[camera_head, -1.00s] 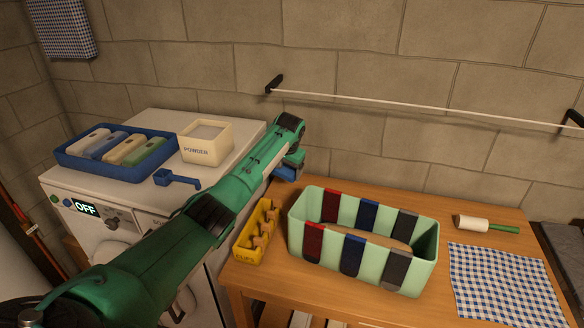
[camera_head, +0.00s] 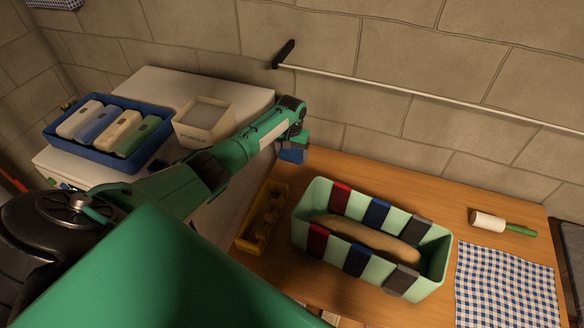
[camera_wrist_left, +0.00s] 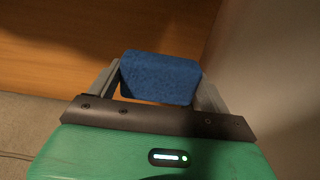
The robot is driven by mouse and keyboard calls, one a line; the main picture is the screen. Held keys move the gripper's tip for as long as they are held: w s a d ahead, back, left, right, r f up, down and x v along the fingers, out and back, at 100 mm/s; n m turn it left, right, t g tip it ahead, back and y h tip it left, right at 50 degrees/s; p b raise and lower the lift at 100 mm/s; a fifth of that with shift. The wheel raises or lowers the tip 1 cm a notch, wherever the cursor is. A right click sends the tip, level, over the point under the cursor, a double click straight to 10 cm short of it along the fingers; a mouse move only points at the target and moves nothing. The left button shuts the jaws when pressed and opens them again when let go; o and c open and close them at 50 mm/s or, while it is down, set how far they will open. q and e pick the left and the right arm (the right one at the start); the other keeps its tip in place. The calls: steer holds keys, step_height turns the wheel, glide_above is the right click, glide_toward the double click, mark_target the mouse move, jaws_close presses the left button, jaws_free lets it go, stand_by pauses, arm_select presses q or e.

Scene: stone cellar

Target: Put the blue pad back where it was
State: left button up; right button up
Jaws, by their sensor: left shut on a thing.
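The blue pad (camera_head: 291,155) is a small, speckled, rounded block. My left gripper (camera_head: 296,142) is shut on it, holding it in the air near the gap between the white machine and the wooden table. In the left wrist view the pad (camera_wrist_left: 160,78) sits between the two grey fingers of the gripper (camera_wrist_left: 162,90), with wood behind it. My right gripper is not in view.
A blue tray (camera_head: 104,164) with several bars and a cream powder box (camera_head: 203,122) stand on the white machine (camera_head: 160,82). On the wooden table (camera_head: 385,178) are a yellow clip box (camera_head: 245,243), mint bin (camera_head: 312,205), roller (camera_head: 488,221) and checked cloth (camera_head: 505,283). A wall rail (camera_head: 420,96) runs behind.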

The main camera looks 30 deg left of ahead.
arm_select(q)
steer(key=b, duration=0.3)
glide_above(292, 173)
step_height(292, 173, down, 5)
steer(key=shift+w+a+r, duration=0.1)
steer(key=shift+a+r, duration=0.05)
steer(key=shift+f+b, duration=0.3)
steer(key=shift+b, duration=0.25)
step_height(292, 173, down, 3)
steer(key=b, duration=0.3)
steer(key=shift+r, duration=0.15)
steer(key=o, duration=0.9)
